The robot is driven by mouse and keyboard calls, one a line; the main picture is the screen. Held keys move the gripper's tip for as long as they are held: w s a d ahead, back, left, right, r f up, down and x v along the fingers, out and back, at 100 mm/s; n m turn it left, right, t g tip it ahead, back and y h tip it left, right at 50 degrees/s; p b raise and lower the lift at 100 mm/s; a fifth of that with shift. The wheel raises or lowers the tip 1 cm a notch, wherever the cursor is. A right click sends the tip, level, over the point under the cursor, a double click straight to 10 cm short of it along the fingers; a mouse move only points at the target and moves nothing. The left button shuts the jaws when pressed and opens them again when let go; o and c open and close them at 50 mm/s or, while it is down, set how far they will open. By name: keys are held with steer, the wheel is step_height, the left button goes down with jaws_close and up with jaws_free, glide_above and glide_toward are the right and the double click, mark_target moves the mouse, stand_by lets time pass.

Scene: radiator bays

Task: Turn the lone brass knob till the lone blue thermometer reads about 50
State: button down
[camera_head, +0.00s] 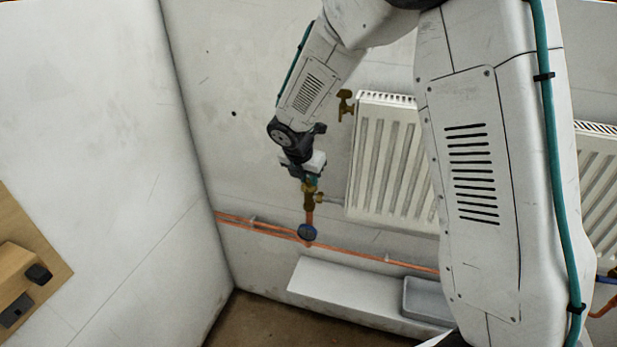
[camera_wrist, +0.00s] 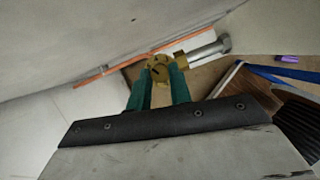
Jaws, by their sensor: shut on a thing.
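The brass knob (camera_wrist: 158,68) shows in the wrist view between the two green fingertips of my gripper (camera_wrist: 157,88), which is shut on it. In the head view my gripper (camera_head: 311,182) points down onto the brass valve (camera_head: 310,199) at the lower left of the radiator, and hides most of the knob. The blue round thermometer (camera_head: 307,232) sits on the copper pipe just below the valve. It is too small and turned too far for its reading to be made out.
A white radiator (camera_head: 385,160) hangs right of the valve, with another brass fitting (camera_head: 345,104) at its upper left. Orange pipes (camera_head: 270,228) run low along the wall. A white ledge (camera_head: 340,287) holds a grey tray (camera_head: 428,300). A wooden board (camera_head: 40,245) is at far left.

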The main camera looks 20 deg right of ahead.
steer(key=m, duration=0.2)
steer(key=m+g+h, duration=0.1)
steer(key=m, duration=0.1)
steer(key=shift+w+a+m, duration=0.15)
steer(key=shift+m, duration=0.15)
steer(key=m+g, duration=0.1)
steer(key=m, duration=0.2)
steer(key=shift+w+m+g, duration=0.15)
steer(key=shift+m+g, duration=0.25)
steer(key=m+g, duration=0.1)
steer(key=m, duration=0.2)
steer(key=shift+w, duration=0.15)
steer(key=shift+w+m+g, duration=0.1)
steer(key=shift+m+g, duration=0.8)
steer(key=shift+m, duration=1.2)
steer(key=shift+y, duration=0.3)
steer(key=c, duration=1.3)
jaws_free()
